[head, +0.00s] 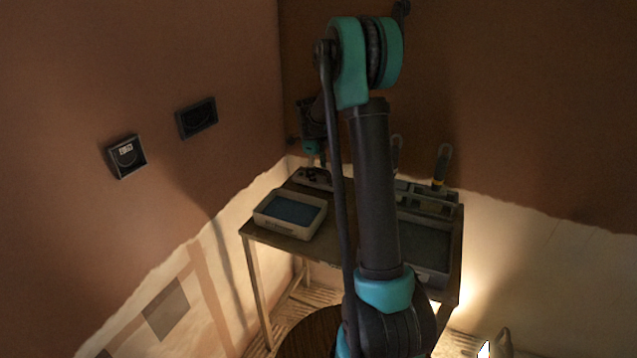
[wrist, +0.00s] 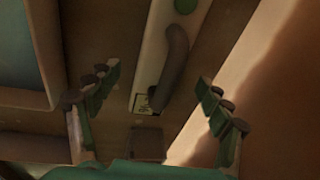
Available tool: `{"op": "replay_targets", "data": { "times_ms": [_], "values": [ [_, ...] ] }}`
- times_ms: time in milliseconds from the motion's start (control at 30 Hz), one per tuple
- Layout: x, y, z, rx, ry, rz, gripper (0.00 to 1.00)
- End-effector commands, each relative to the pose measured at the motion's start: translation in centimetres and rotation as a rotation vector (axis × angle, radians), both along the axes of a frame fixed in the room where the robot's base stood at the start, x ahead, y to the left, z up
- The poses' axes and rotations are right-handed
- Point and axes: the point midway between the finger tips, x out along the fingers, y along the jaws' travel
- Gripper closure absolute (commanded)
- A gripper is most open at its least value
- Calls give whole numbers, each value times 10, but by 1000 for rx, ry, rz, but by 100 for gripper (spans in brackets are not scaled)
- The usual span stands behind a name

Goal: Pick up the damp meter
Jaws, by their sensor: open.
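My gripper (wrist: 160,108) is open, its two fingers spread wide over the back left of the wooden table. A small dark box-like thing (wrist: 146,143) lies low between the fingers in the wrist view, partly cut off by my gripper body. Just beyond it is a long pale strip (wrist: 148,62) with a green disc, a dark curved piece and a small label. I cannot tell for certain which of these is the damp meter. Neither is gripped. In the head view my gripper (head: 316,162) hangs above a pale item with dark parts (head: 313,179), partly hidden by it.
A pale tub with blue contents (head: 261,213) stands at the table's left front. A dark tray (head: 425,241) is at the right, partly behind my arm. A trowel with a dark, yellow-banded handle (head: 442,167) stands at the back right. Plastered walls close the corner behind.

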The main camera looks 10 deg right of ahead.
Motion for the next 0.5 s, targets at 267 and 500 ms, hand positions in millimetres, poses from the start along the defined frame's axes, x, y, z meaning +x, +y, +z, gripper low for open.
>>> {"op": "replay_targets", "data": {
  "times_ms": [267, 500],
  "values": [
    [4, -4, -36, 0, 0, 0, 21],
    [4, -4, -39, 0, 0, 1, 21]
  ]
}}
